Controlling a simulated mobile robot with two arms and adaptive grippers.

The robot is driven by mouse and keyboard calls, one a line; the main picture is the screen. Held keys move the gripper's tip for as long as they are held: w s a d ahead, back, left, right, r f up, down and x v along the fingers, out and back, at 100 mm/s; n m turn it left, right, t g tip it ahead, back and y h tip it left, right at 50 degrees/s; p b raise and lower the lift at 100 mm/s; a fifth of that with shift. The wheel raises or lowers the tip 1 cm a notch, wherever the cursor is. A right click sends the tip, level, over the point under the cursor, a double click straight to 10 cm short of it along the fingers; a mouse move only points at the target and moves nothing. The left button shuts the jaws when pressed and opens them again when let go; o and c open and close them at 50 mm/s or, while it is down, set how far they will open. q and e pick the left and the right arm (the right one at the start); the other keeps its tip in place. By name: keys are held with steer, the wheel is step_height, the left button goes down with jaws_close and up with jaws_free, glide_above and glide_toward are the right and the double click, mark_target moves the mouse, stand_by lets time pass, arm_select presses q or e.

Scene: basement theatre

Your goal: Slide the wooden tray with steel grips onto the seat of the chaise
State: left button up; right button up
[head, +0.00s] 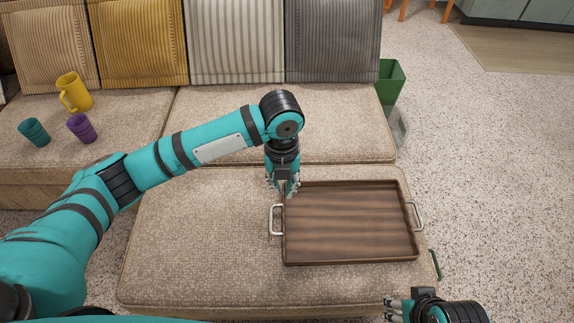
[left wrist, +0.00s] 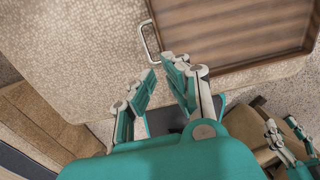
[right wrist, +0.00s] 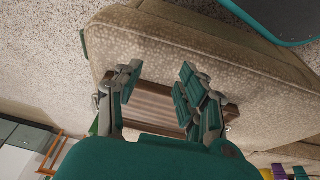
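The brown wooden tray (head: 350,257) lies flat on the chaise seat (head: 190,240), towards its right side. Its left steel grip (head: 275,221) is over the seat, and its right steel grip (head: 417,215) is at the seat's right edge. My left gripper (head: 285,188) is open and empty, just above the tray's back left corner; whether it touches is unclear. In the left wrist view one steel grip (left wrist: 150,40) shows beyond the fingertips. My right gripper (head: 392,308) is open near the chaise's front right corner; the tray (right wrist: 155,104) shows between its fingers in the right wrist view.
Striped cushions (head: 236,40) line the back. A green bin (head: 392,82) stands right of the sofa. The chaise seat left of the tray is clear.

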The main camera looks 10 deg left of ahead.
arm_select(q)
step_height(320, 180, down, 9)
steer(key=b, duration=0.3)
step_height(320, 180, down, 4)
steer(key=shift+r+b, duration=0.1)
steer(key=shift+b, duration=0.4)
step_height(320, 180, down, 4)
steer(key=shift+r+b, duration=0.1)
steer(key=shift+b, duration=0.55)
steer(key=shift+f, duration=0.3)
arm_select(e)
steer(key=w+a+r+t+y, duration=0.1)
steer(key=w+a+r+t, duration=0.1)
steer(key=w, duration=0.4)
steer(key=w+a+r+t+y, duration=0.1)
steer(key=w+a+r+t, duration=0.1)
steer(key=w+r+t, duration=0.2)
steer(key=w+t, duration=0.2)
steer(key=w, duration=0.1)
steer(key=shift+w+a+t, duration=0.25)
steer(key=shift+a+t, duration=0.1)
steer(key=shift+t, duration=0.05)
